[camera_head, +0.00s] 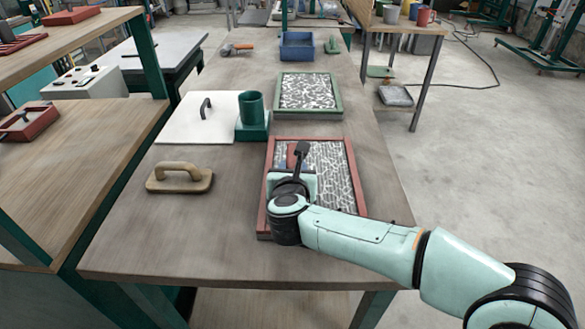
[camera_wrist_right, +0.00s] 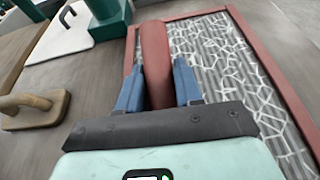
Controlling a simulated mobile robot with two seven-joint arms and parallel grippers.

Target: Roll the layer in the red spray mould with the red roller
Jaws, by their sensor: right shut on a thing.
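The red spray mould (camera_head: 352,172) lies on the near part of the long table. Its layer (camera_head: 329,168) is grey with a net of white fibres. My right gripper (camera_head: 292,172) is over the mould's left side in the head view. In the right wrist view, its two blue fingers (camera_wrist_right: 158,82) are shut on a red bar-like part of the red roller (camera_wrist_right: 154,50). A red bit of the roller also shows beside the gripper in the head view (camera_head: 291,154). The gripper hides much of the roller, and I cannot tell if it touches the layer. My left gripper is out of view.
A green-framed mould (camera_head: 341,108) lies behind. A green cup (camera_head: 251,108) on a green base, a white lidded board (camera_head: 185,118) and a wooden-handled float (camera_head: 180,177) are to the left. A blue bin (camera_head: 297,46) stands farther back. The table's near left is clear.

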